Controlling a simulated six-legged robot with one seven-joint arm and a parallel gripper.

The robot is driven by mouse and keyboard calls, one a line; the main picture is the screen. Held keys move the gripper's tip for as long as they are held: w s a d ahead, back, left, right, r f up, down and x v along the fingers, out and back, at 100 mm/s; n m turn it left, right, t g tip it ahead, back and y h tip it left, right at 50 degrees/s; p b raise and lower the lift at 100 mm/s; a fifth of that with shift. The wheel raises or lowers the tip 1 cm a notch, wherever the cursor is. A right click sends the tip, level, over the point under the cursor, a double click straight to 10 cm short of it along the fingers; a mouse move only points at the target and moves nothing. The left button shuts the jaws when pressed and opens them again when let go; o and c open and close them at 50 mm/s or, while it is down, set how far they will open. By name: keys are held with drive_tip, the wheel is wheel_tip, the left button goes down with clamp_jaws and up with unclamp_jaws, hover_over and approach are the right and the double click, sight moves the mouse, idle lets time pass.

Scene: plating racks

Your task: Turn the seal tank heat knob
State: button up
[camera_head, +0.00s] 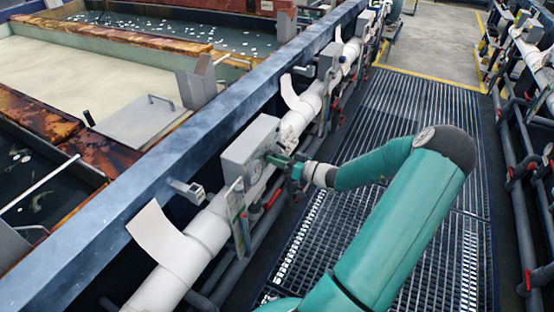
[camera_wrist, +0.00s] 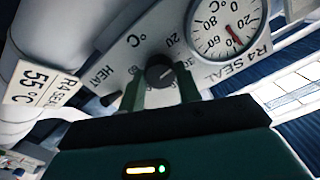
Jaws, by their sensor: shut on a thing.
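The heat knob (camera_wrist: 159,72) is a dark round knob on a light grey panel marked "HEAT", "°C" and "R4 SEAL" in the wrist view. My gripper (camera_wrist: 162,88) has its two green fingers on either side of the knob, shut on it. A round dial gauge (camera_wrist: 228,28) with a red needle sits beside the knob. In the head view the grey control box (camera_head: 250,148) is on the pipe line along the tank edge, and my gripper (camera_head: 272,160) reaches its face. The knob itself is hidden there.
A tag (camera_wrist: 40,88) reading "R4 SEAL 55 °C" hangs beside the panel. White pipes (camera_head: 205,235) run along the tank's blue rim (camera_head: 150,180). The grated walkway (camera_head: 415,120) is clear beyond my arm; more pipes (camera_head: 515,150) line its right side.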

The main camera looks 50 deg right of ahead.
drive_tip(key=shift+m, duration=0.4)
drive_tip(key=m, duration=3.5)
drive_tip(key=shift+m, duration=0.4)
